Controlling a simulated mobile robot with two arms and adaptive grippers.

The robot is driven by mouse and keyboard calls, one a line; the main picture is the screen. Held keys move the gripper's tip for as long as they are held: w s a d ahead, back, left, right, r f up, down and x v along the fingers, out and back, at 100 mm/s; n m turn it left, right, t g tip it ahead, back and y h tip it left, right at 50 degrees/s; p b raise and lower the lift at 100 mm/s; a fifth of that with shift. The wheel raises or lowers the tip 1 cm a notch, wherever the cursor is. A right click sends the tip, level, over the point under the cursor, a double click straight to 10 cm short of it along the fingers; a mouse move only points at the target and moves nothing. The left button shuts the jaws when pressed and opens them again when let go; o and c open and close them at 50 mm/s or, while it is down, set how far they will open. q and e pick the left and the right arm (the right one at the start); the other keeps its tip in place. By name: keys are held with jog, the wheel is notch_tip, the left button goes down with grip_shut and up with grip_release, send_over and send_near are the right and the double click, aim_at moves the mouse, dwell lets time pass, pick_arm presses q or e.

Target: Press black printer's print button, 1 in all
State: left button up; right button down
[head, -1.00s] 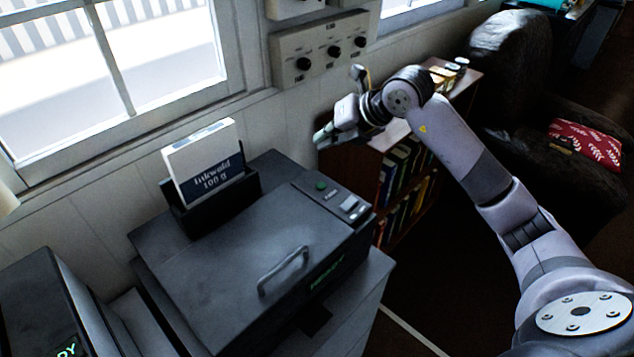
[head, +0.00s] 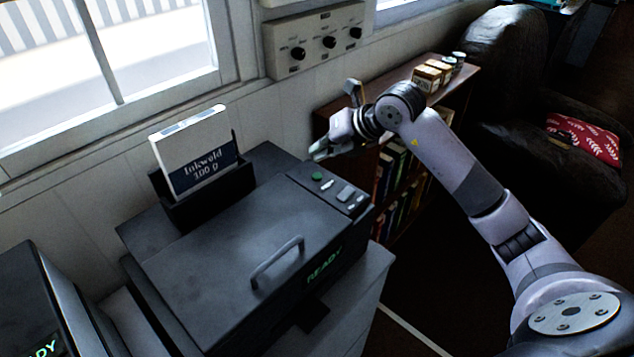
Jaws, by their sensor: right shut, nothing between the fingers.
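The black printer (head: 220,265) stands on a grey cabinet in the middle left, with a lid handle and a green READY display on its front. Its control panel (head: 330,188) at the right end carries a round green button (head: 317,176) and lighter grey buttons beside it. I cannot read which one is marked print. My right gripper (head: 317,153) is shut and empty, a little above and behind the panel in the picture, its tips close to the green button but apart from it as far as I can tell. My left gripper is not in view.
A white Inkweld 100 g box (head: 195,155) stands in the printer's rear holder. Another dark machine (head: 30,300) stands at the lower left. A wall panel with knobs (head: 318,42) hangs above. A bookshelf (head: 405,165) and a dark armchair (head: 520,110) stand to the right.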

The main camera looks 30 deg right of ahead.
aim_at(320, 174)
jog(key=shift+f+b, duration=0.75)
jog(key=shift+f, duration=0.65)
jog(key=shift+f+b, duration=0.4)
jog(key=shift+b, duration=0.05)
